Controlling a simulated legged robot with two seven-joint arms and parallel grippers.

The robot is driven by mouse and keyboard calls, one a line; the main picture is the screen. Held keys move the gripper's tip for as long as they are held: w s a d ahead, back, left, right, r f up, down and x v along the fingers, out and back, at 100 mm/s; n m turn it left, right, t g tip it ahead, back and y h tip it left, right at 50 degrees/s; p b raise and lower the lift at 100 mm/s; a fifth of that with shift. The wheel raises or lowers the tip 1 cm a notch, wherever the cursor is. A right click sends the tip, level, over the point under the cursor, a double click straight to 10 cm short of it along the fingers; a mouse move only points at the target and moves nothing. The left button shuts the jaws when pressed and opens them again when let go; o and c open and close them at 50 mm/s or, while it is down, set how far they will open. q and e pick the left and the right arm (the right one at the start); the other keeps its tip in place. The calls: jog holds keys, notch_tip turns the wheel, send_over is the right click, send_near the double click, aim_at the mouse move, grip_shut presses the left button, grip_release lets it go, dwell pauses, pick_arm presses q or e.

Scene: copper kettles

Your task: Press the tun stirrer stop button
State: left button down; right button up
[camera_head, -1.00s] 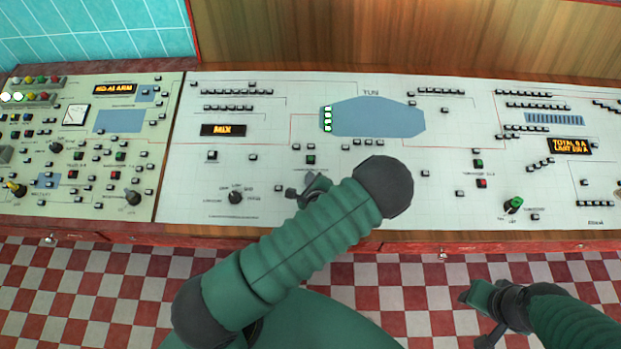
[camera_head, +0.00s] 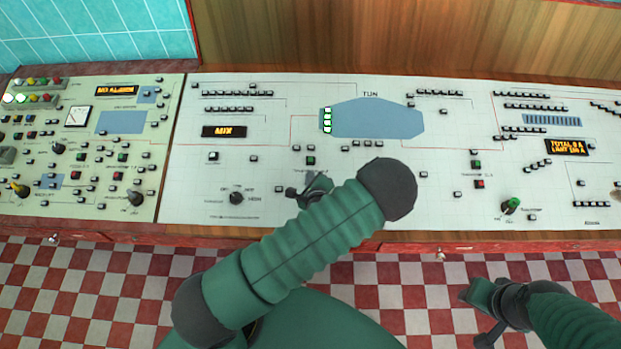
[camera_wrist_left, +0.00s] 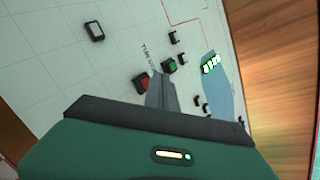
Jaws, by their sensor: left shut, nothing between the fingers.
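In the left wrist view a red button (camera_wrist_left: 142,82) and a green button (camera_wrist_left: 169,66) sit side by side next to a printed label beginning "TUN", its rest unreadable. My left gripper (camera_wrist_left: 160,82) is shut and empty. In the head view the green button (camera_head: 311,160) shows just beyond my left gripper (camera_head: 312,188), and the red button is hidden behind the gripper. My right gripper (camera_head: 480,312) hangs low at right, away from the panel; its jaws are unclear.
The white panel (camera_head: 225,178) carries a blue tun shape (camera_head: 375,118), a MIX display (camera_head: 223,131) and a black rotary knob (camera_head: 236,198) left of my left gripper. Another green button (camera_head: 476,164) and red button (camera_head: 479,184) sit farther right.

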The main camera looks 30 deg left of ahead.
jog(key=p+v, duration=0.2)
jog(key=w+p+v, duration=0.1)
jog(key=p+v, duration=0.1)
jog(key=shift+r, duration=0.35)
